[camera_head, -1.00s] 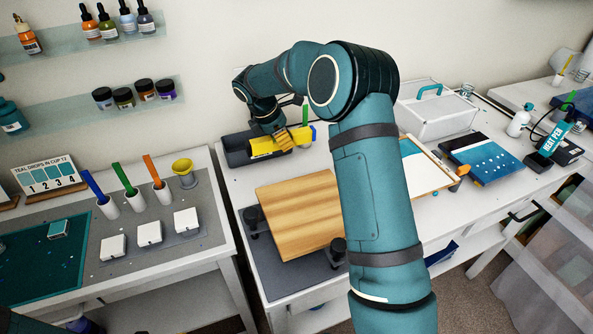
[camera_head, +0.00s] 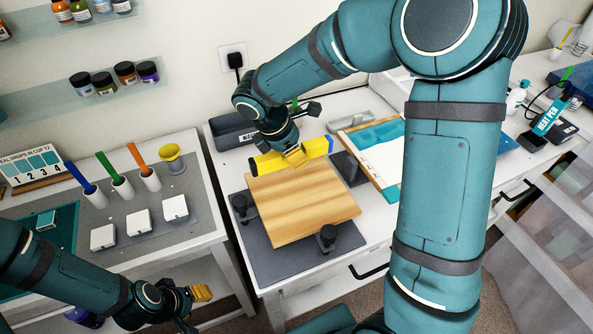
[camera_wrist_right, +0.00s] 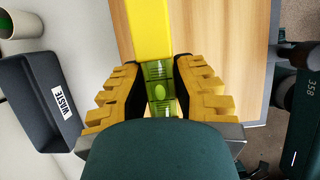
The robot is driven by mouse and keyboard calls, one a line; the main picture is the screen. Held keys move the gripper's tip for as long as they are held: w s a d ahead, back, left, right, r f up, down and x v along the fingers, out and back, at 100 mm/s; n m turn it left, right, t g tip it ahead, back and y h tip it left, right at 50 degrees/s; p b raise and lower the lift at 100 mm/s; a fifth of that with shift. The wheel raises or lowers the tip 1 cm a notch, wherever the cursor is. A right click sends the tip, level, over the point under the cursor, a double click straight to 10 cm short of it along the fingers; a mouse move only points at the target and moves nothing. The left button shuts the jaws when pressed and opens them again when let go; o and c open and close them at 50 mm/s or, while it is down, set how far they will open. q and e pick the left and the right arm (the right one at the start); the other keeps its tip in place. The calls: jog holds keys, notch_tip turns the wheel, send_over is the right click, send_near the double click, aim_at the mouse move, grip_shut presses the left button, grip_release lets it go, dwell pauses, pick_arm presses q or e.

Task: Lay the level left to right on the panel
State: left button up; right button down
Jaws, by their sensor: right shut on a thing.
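The yellow level (camera_head: 267,164) has a blue right end and a green vial, which shows between the fingers in the right wrist view (camera_wrist_right: 160,90). My right gripper (camera_head: 297,157) is shut on its middle and holds it roughly left to right at the panel's back edge. It seems to be slightly above the wood, but contact is hard to tell. The wooden panel (camera_head: 302,205) sits tilted in the picture, with black knobs (camera_head: 327,238) at its corners. My left gripper (camera_head: 199,293) is low at the left, away from the panel; its finger gap is unclear.
A dark waste bin (camera_head: 229,131) stands behind the panel, at the left. A grey mat (camera_head: 285,262) lies under the panel. Cups with coloured sticks and white blocks stand on the left table (camera_head: 190,227).

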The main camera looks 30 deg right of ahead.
aim_at(299, 176)
jog(key=shift+f+b, duration=0.4)
jog(key=shift+f, duration=2.3)
jog(key=shift+f, duration=0.1)
jog(key=shift+f+b, duration=0.4)
jog(key=shift+f, duration=0.05)
jog(key=c, duration=0.9)
grip_release()
jog(key=shift+r, duration=0.2)
jog(key=shift+r+p, duration=0.35)
jog(key=shift+p, duration=0.05)
jog(key=p+v, duration=0.2)
jog(key=v, duration=1)
jog(key=shift+r, duration=0.1)
